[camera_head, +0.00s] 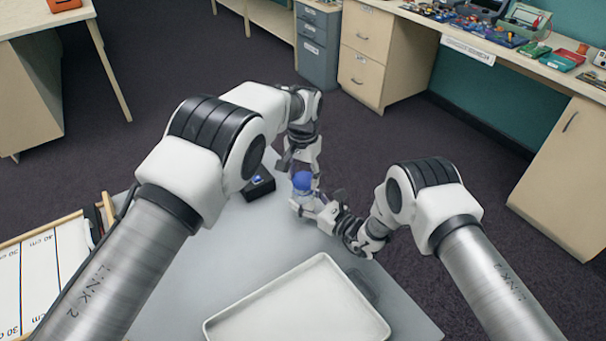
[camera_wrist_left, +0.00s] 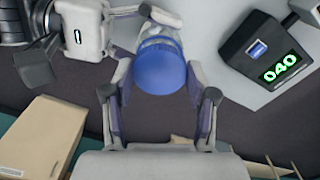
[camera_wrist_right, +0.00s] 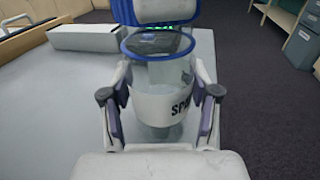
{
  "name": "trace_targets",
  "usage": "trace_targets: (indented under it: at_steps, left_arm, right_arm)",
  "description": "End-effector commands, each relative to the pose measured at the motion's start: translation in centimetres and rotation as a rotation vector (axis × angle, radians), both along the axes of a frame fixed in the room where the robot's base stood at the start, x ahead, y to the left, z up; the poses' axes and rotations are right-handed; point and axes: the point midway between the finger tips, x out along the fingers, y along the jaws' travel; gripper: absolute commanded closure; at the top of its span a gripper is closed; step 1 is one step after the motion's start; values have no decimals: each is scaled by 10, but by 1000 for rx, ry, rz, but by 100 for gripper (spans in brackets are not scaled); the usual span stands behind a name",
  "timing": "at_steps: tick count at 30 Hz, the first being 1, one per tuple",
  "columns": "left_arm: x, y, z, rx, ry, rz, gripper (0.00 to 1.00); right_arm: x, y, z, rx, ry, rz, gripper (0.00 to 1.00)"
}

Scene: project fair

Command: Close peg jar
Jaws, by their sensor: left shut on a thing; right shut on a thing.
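The clear jar (camera_wrist_right: 158,110) stands upright between the fingers of my right gripper (camera_wrist_right: 160,92), which is shut on it. It has a white label with partly hidden dark letters and a blue ring at its mouth. The rounded blue lid (camera_wrist_left: 160,67) is between the fingers of my left gripper (camera_wrist_left: 160,85), which is shut on it from above. In the head view the lid (camera_head: 302,180) is directly over the jar (camera_head: 303,200), and the right gripper (camera_head: 316,208) comes in from the right. I cannot tell whether the lid touches the rim. The jar's contents are unclear.
A black counter box (camera_wrist_left: 266,50) reading 040 stands close to the jar, left of it in the head view. A white tray (camera_head: 215,325) lies at the near side of the grey table (camera_head: 180,290). A ruled board (camera_head: 45,270) is at the left. The table's far edge is close.

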Motion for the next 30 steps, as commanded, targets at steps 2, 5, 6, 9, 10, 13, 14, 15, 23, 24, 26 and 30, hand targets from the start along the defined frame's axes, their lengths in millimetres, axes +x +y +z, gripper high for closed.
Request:
trace_targets:
  at_steps: [2, 5, 6, 9, 10, 13, 14, 15, 23, 24, 26, 30]
  left_arm:
    - [0, 0, 0, 0, 0, 0, 53]
    - [0, 0, -1, 0, 0, 0, 53]
    - [0, 0, -1, 0, 0, 0, 53]
    - [0, 0, -3, 0, 0, 0, 53]
    - [0, 0, -4, 0, 1, 0, 53]
    - [0, 0, -6, 0, 1, 0, 53]
    - [0, 0, -7, 0, 1, 0, 53]
    - [0, 0, -8, 0, 1, 0, 53]
    - [0, 0, -11, 1, 0, -7, 53]
    - [0, 0, -11, 1, 0, -23, 53]
    - [0, 0, -11, 1, 0, -82, 53]
    - [0, 1, -11, 1, 0, -388, 53]
  right_arm:
    - [0, 0, 0, 1, -1, 0, 100]
    - [0, 0, 0, 1, -1, 0, 100]
    - [0, 0, 0, 1, -1, 0, 100]
    - [0, 0, 0, 1, -1, 0, 100]
    - [0, 0, 0, 1, -1, 0, 100]
    - [0, 0, 0, 1, -1, 0, 100]
    - [0, 0, 0, 1, -1, 0, 100]
    - [0, 0, 0, 1, -1, 0, 100]
    - [0, 0, 0, 1, -1, 0, 100]
    - [0, 0, 0, 1, -1, 0, 100]
    - [0, 0, 0, 1, -1, 0, 100]
    - [0, 0, 0, 0, 0, 0, 100]
